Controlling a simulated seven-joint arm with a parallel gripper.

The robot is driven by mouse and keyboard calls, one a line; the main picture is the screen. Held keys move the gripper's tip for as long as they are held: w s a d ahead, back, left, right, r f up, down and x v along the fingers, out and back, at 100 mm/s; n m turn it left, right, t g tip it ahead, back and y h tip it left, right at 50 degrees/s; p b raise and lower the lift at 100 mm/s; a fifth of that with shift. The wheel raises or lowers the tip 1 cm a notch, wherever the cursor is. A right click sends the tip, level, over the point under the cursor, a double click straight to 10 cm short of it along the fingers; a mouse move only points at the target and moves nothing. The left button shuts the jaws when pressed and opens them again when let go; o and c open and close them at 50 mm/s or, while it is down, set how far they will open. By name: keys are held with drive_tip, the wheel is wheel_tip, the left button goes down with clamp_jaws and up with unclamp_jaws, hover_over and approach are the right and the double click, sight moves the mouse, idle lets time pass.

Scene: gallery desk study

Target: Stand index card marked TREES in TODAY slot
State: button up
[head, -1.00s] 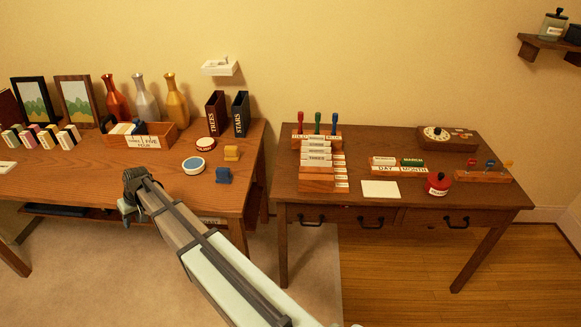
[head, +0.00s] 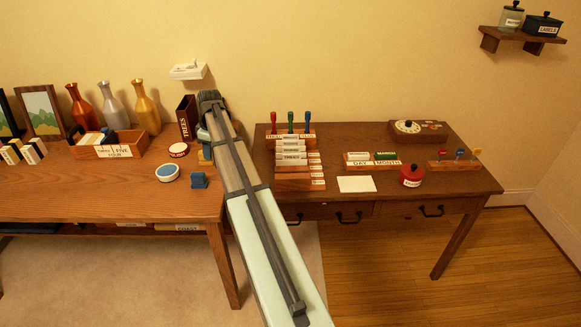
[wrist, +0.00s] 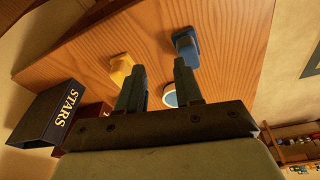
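I cannot make out an index card marked TREES.
A dark box marked STARS (wrist: 45,112) is close by my gripper in the wrist view. A yellow block (wrist: 121,68), a blue block (wrist: 186,46) and a round blue-topped tin (head: 167,172) lie nearby. A blank white card (head: 356,184) and a red pot (head: 411,176) are on the right desk.

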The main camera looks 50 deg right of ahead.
drive_tip(key=s+d+r+n, duration=0.1)
drive_tip(key=s+d+r, duration=0.3)
drive_tip(key=s+d, duration=0.6)
wheel_tip(320, 180, up, 3)
drive_tip(key=n+g, duration=0.2)
hover_over(293, 156)
drive_tip(key=shift+h, duration=0.4)
drive_tip(key=f, duration=0.8)
drive_tip(key=shift+w+a, duration=0.2)
drive_tip(key=shift+s+d+f, duration=0.1)
drive_tip(key=shift+d+f, duration=0.05)
drive_tip(key=shift+f, duration=1.2)
drive_tip(key=shift+s+d+f, duration=0.1)
drive_tip(key=shift+d+f, duration=0.05)
drive_tip(key=shift+f, duration=1.15)
clamp_jaws()
